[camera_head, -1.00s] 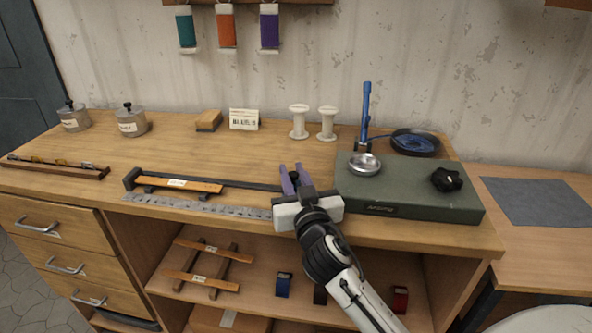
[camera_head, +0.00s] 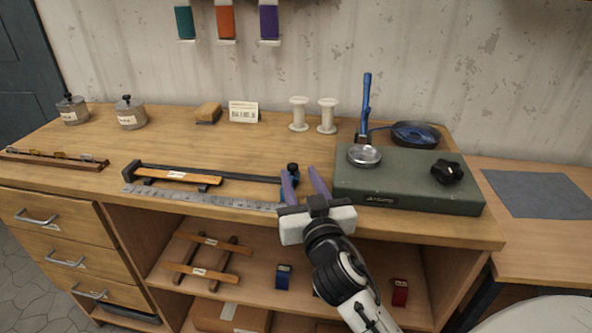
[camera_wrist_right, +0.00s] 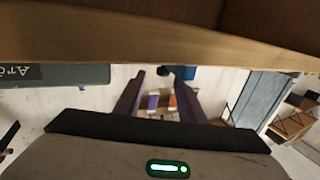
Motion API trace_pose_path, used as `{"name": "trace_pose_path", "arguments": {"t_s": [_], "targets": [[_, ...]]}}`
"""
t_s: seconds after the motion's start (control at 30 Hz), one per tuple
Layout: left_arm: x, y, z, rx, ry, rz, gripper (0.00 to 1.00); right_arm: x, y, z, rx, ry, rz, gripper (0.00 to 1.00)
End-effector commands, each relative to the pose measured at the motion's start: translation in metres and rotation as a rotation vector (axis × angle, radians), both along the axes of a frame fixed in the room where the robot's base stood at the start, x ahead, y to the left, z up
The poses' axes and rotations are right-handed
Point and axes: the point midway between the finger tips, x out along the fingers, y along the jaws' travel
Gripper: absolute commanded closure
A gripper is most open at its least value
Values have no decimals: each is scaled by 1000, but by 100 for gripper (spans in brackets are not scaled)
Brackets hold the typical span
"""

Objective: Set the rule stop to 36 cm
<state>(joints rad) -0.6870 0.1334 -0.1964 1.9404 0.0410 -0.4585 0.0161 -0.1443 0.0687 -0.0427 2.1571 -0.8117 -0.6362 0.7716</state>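The rule is a dark bar (camera_head: 242,183) along the bench front, with a grey graduated scale (camera_head: 200,199) in front of it. The stop, a blue block with a black knob (camera_head: 292,168), sits at the bar's right end, partly hidden by my right gripper. The knob (camera_wrist_right: 164,72) and blue body (camera_wrist_right: 183,72) also show in the right wrist view. My right gripper (camera_head: 303,182) is open, its two purple fingers apart, just in front of the stop; contact cannot be told. An orange strip (camera_head: 180,177) lies along the bar's left part. The scale's numbers are too small to read. My left gripper is out of view.
A green box (camera_head: 405,199) with a black knob and a metal dish stands close right of the stop. White spools (camera_head: 299,114) stand behind. The bench's front edge (camera_head: 235,214) runs below the gripper, over an open shelf. The bench middle is clear.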

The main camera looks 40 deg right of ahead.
Motion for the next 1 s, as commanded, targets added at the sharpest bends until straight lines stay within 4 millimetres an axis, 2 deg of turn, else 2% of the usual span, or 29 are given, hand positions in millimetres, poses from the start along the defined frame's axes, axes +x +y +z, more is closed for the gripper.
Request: {"name": "trace_pose_path", "arguments": {"t_s": [0.1, 0.33, 1.0], "targets": [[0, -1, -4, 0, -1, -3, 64, -22, 9, -3, 3, 2, 0, 64], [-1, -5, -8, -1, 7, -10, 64, -45, 18, -1, 0, 1, -1, 64], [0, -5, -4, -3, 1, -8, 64, -46, 22, 0, -26, 5, 15, 64]]}}
